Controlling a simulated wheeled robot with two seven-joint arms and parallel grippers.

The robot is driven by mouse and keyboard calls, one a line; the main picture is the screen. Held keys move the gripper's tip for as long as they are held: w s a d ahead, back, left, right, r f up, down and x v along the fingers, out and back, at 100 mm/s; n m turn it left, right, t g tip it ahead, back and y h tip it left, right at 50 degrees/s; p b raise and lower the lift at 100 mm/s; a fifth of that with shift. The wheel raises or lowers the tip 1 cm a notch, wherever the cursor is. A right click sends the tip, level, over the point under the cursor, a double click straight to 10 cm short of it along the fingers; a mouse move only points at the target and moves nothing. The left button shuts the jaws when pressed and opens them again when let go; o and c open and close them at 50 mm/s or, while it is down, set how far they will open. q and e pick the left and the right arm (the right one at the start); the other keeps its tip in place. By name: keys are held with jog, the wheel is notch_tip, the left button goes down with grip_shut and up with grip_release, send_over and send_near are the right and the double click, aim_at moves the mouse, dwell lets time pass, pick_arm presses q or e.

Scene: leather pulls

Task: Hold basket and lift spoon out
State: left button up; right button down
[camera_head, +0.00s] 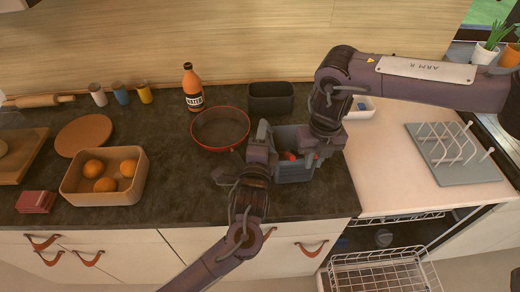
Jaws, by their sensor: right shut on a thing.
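The basket (294,177) is a small grey-blue open bin on the dark counter, near the front edge. Red items (289,156) show inside it; I cannot make out the spoon's shape. My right gripper (318,152) reaches down from above at the basket's right side and appears shut on its right wall, with the fingertips largely hidden. My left gripper (264,148) is at the basket's left side, close to its left rim. Its fingers are too dark and foreshortened to show whether they are open or shut.
A red-rimmed pan (220,129) and a dark bin (270,98) stand behind the basket. An orange water bottle (192,88) is at the back. A box of oranges (104,177) stands left. A dish rack (455,152) is right.

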pick_arm(q)
jog(key=shift+w+d, duration=0.1)
jog(key=shift+w, duration=0.6)
grip_shut()
dwell(0.8)
jog(key=shift+f, duration=0.1)
grip_release()
pick_arm(e)
notch_tip(320, 180, up, 14)
jog(key=shift+f, duration=0.25)
dwell(0.7)
